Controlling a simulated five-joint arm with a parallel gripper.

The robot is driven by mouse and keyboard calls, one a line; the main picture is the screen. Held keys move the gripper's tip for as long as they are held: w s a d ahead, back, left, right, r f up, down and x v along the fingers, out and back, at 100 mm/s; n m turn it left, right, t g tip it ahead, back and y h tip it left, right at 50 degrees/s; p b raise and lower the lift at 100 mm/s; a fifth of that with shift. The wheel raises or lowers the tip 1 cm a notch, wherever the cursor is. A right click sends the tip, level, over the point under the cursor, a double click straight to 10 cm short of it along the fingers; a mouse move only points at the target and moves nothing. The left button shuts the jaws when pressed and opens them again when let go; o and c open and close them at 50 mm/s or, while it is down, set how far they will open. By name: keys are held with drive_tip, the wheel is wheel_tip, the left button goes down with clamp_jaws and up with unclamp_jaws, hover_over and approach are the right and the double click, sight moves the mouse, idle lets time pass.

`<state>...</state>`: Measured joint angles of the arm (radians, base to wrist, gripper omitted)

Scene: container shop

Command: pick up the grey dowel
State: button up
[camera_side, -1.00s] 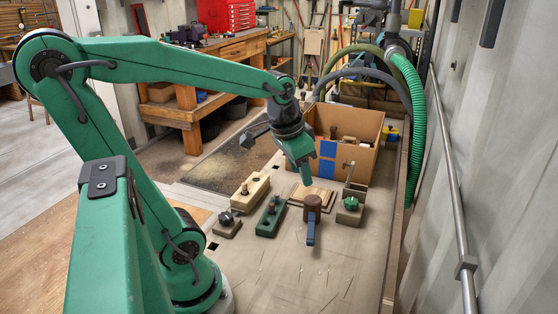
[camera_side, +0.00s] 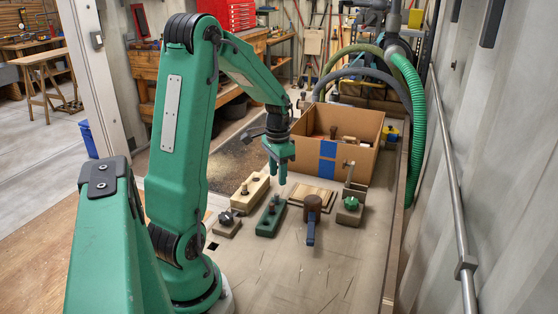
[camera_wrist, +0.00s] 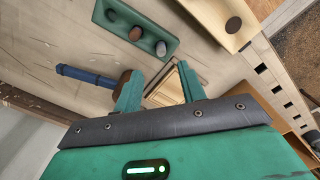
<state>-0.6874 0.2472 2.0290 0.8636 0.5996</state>
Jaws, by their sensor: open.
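A green block (camera_side: 267,226) stands on the bench in the side view, with short round pegs standing in it. My gripper (camera_side: 278,175) is open and empty, pointing down above the bench behind the green block. In the wrist view my gripper (camera_wrist: 158,88) has its two green fingers apart, with the green block beyond their tips.
A mallet with a brown head (camera_side: 313,203) and blue handle lies right of the green block. A wooden board (camera_side: 298,192), a small dark block with a knob (camera_side: 227,224) and a cardboard box (camera_side: 362,150) are near.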

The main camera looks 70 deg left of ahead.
sight(277, 194)
drive_tip(key=shift+s+a+f, duration=0.1)
drive_tip(key=shift+s+f, duration=0.05)
drive_tip(key=shift+f, duration=3.85)
drive_tip(key=shift+c, duration=0.2)
clamp_jaws()
